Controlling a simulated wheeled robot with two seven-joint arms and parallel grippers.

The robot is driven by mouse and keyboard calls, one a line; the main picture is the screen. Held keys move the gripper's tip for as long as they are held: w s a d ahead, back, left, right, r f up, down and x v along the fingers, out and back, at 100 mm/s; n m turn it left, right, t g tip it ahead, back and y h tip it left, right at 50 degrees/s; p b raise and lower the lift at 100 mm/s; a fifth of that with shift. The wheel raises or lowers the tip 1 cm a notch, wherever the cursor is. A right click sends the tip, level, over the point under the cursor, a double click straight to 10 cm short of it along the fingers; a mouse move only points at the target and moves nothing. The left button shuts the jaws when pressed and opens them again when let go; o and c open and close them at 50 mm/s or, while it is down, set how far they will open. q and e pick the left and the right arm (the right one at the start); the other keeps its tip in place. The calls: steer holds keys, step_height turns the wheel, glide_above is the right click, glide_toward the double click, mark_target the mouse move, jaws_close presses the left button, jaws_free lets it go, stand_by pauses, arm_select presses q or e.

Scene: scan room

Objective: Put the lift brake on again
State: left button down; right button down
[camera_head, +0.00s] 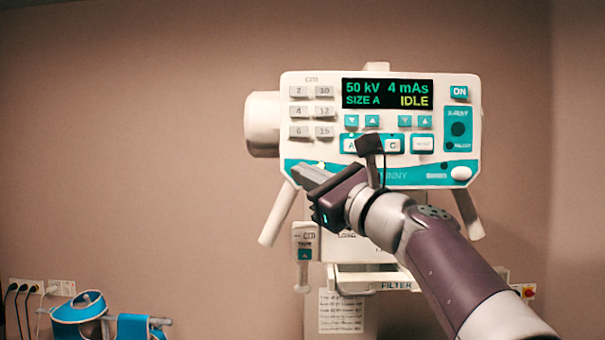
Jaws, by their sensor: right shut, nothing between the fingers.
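The white and teal X-ray control head (330,127) fills the middle of the view. Its display (387,93) reads 50 kV, 4 mAs, SIZE A, IDLE. I cannot make out which part is the lift brake. My right gripper (304,176) is shut and empty, in front of the panel's lower left corner; I cannot tell whether it touches. My right gripper and arm hide part of the lower panel and the column below. A slanted white handle (278,214) shows below left, another (468,214) below right. My left gripper is out of view.
A small labelled unit with a teal button (305,254) hangs below the head. The FILTER bar (360,285) and a printed sheet (340,311) are lower. Blue straps (80,308) and wall sockets (62,287) are lower left.

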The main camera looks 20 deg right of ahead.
steer(key=shift+w+d, duration=0.15)
steer(key=shift+w, duration=0.35)
stand_by(0.8)
steer(key=shift+s, duration=0.15)
steer(key=shift+s+a+b, duration=0.25)
steer(key=shift+s+b, duration=0.05)
steer(key=shift+s, duration=0.35)
steer(key=s, duration=0.2)
steer(key=s+a+b, duration=0.1)
steer(key=s, duration=0.1)
steer(key=shift+s+a, duration=0.15)
steer(key=shift+s, duration=0.25)
stand_by(0.4)
